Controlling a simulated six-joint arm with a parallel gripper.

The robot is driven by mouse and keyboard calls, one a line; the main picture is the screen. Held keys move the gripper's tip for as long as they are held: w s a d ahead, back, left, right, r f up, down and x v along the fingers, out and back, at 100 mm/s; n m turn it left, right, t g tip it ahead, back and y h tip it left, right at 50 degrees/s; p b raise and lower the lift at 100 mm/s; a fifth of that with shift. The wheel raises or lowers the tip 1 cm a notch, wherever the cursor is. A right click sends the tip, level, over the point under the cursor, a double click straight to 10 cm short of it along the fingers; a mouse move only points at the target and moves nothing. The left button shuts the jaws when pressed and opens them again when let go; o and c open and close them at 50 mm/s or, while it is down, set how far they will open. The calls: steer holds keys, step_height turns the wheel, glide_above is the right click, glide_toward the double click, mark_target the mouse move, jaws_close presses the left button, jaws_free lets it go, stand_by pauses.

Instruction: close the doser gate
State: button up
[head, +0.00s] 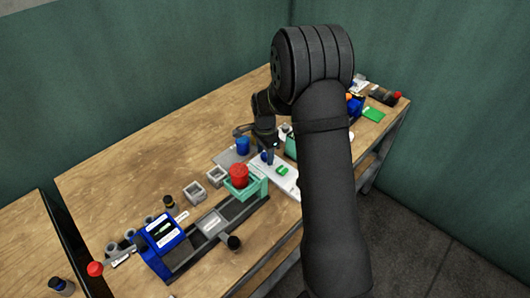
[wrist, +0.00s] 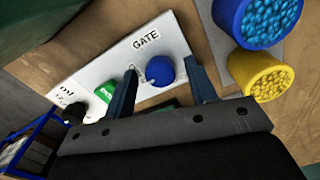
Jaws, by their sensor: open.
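A white panel (wrist: 98,70) with a printed GATE label (wrist: 146,40) shows in the wrist view; it also lies under my gripper in the head view (head: 289,184). A round blue knob (wrist: 160,70) on a small metal lever sits just below the label. My gripper (wrist: 162,68) is open, with one finger on each side of the blue knob in the picture. I cannot tell whether either finger touches it. In the head view my gripper (head: 270,156) is over the panel, close to the blue knob (head: 264,157). The gate itself is not clearly visible.
A green piece (wrist: 106,91) lies farther left on the panel. Blue (wrist: 238,22) and yellow (wrist: 247,67) cups of pellets stand close to the right finger. A green press with a red top (head: 239,175) and a blue device (head: 160,240) stand left on the table.

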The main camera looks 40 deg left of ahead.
steer(key=shift+c, duration=0.2)
steer(key=c, duration=0.9)
steer(key=shift+c, duration=0.2)
steer(key=shift+n, duration=0.3)
steer(key=n, duration=0.3)
steer(key=shift+n, duration=0.3)
steer(key=n, duration=0.4)
steer(key=shift+n, duration=0.3)
steer(key=n, duration=0.4)
steer(key=shift+n, duration=2.5)
